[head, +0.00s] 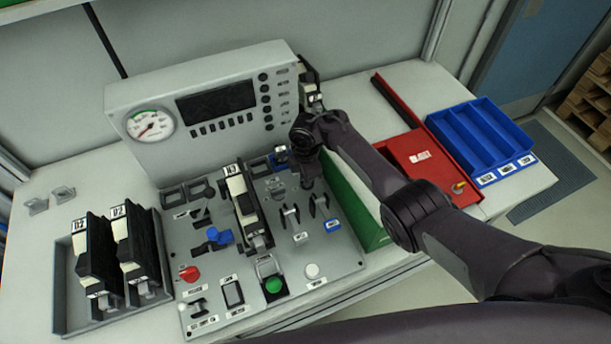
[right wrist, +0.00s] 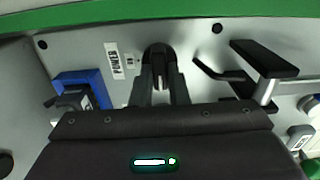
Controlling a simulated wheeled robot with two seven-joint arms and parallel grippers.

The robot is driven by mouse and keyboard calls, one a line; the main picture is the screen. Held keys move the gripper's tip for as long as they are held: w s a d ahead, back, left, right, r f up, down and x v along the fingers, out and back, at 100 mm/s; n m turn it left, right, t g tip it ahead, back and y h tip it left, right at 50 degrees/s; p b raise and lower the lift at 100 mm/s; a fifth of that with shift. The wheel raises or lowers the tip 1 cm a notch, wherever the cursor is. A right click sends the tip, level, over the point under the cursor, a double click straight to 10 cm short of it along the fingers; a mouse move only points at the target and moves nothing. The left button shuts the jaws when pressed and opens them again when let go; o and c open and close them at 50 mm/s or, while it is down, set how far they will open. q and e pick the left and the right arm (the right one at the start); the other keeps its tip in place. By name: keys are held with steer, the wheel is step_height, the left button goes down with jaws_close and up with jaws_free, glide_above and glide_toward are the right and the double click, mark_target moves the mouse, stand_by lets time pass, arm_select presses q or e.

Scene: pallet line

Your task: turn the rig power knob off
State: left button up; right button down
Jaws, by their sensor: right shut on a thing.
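The rig power knob (right wrist: 158,53) is a round black knob on the grey panel, beside a white "POWER" label (right wrist: 114,60) in the right wrist view. My right gripper (right wrist: 162,78) is shut on the knob, one finger on each side. In the head view my right gripper (head: 307,180) reaches down to the far right part of the control panel (head: 335,262) and hides the knob. The knob's exact pointing is partly covered by the fingers. My left gripper is not in view.
A black-handled lever (right wrist: 264,58) and a blue part (right wrist: 82,88) flank the knob. A green-sided box (head: 352,205), red case (head: 420,160) and blue tray (head: 480,135) stand to the right. The gauge console (head: 205,70) rises behind; black-and-white modules (head: 135,250) sit left.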

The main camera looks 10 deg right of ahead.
steer(key=c, duration=1.4)
jaws_free()
step_height(320, 180, up, 8)
steer(key=shift+f+p, duration=0.1)
steer(key=shift+p, duration=0.6)
